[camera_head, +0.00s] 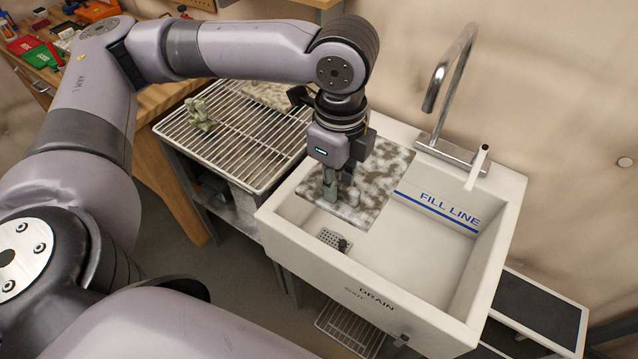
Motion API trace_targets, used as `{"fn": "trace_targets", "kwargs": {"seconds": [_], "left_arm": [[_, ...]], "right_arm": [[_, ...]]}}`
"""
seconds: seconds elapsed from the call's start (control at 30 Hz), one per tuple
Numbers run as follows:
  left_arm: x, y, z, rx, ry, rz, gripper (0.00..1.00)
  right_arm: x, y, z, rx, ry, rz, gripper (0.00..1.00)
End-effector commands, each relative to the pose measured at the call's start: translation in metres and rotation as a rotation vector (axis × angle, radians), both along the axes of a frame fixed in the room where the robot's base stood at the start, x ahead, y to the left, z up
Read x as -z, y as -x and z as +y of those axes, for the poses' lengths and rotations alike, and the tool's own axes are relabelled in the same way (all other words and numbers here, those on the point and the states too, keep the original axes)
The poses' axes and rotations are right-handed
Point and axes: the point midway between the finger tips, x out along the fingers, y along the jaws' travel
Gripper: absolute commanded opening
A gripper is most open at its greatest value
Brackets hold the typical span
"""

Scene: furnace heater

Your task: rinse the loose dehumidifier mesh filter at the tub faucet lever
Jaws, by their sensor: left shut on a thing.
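The mesh filter (382,178) is a flat rectangular panel, mottled grey-white and brown. It is inside or just above the left part of the white tub (500,240). My left gripper (341,197) points down at the filter's near left edge and is shut on it. The fingers and my wrist hide part of that edge. The faucet (447,95) has a tall bent metal spout at the tub's back edge. I see no water running. My right gripper is not in view.
A wire drying rack (240,140) stands left of the tub, with a crumpled greenish cloth-like thing (200,114) on it. The tub has a drain (334,240) at its near left and a blue fill line (440,205). Its right half is clear.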

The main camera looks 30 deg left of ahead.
Motion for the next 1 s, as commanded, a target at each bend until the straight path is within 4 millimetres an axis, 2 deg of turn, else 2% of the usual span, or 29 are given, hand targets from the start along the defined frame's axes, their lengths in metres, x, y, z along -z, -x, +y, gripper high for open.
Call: {"fn": "trace_targets", "kwargs": {"seconds": [0.2, 0.53, 0.6, 1.0], "left_arm": [[0.007, -0.017, -0.014, 0.001, -0.001, -0.002, 0.0], [0.013, -0.042, -0.035, 0.0, 0.0, -0.002, 0.0], [0.009, -0.046, -0.04, 0.0, 0.001, 0.003, 0.0], [0.017, -0.069, -0.058, 0.0, -0.001, 0.001, 0.0]], "right_arm": [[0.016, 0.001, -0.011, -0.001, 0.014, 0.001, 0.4], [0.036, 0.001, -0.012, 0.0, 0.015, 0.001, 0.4], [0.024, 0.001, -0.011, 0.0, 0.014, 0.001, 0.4], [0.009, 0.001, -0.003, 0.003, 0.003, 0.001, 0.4]]}}
